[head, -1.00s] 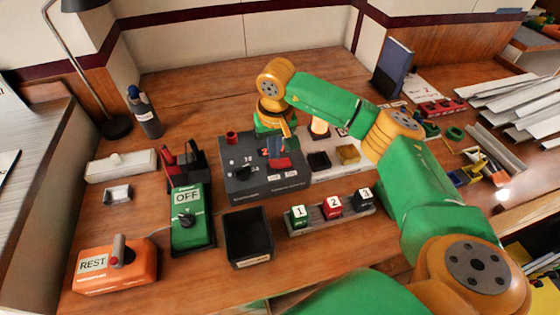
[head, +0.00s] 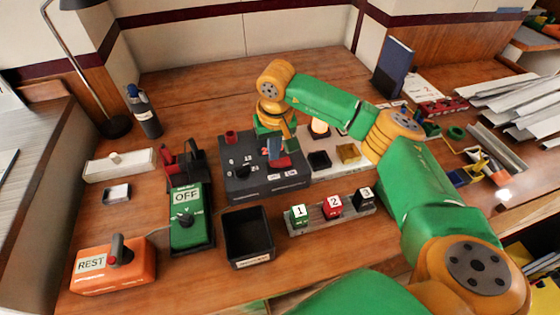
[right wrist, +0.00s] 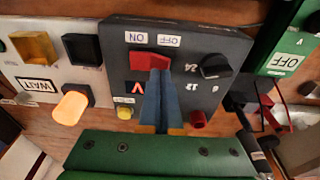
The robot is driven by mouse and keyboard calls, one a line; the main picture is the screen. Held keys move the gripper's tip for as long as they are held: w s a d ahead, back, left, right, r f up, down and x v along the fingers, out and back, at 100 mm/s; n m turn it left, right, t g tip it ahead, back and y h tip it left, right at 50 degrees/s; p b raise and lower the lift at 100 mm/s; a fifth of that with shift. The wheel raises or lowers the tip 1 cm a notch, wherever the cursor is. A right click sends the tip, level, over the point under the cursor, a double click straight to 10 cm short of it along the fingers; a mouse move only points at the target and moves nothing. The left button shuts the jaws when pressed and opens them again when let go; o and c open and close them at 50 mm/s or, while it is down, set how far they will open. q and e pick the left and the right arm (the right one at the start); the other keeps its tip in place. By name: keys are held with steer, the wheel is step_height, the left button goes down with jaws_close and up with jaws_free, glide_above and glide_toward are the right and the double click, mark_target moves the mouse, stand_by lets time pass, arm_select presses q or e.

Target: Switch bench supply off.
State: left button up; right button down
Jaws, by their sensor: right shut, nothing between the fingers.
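The bench supply is a dark grey box (head: 240,181) in the middle of the bench, with a black knob and a red rocker switch (head: 284,161). In the right wrist view the rocker (right wrist: 140,60) shows upside down, its ON label (right wrist: 137,38) on the left and OFF label (right wrist: 168,40) on the right. My right gripper (right wrist: 159,74) is shut and empty, blue fingertips at the rocker's OFF-side end. I cannot tell whether they touch it. The fingers hide part of the panel; a red display character (right wrist: 137,88) glows beside them. My left gripper is not in view.
A white panel (right wrist: 77,75) with a glowing lamp (right wrist: 71,106) adjoins the supply. A green OFF switch box (head: 188,232) stands at left, a black bin (head: 247,236) in front, and numbered blocks (head: 332,205) at front right. Bench behind is clear.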

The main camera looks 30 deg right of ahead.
mark_target(274, 162)
steer(key=shift+f+b, duration=0.5)
steer(key=shift+f, duration=0.2)
step_height(274, 162, up, 7)
steer(key=p, duration=0.6)
steer(key=shift+r, duration=0.15)
steer(key=shift+f, duration=0.2)
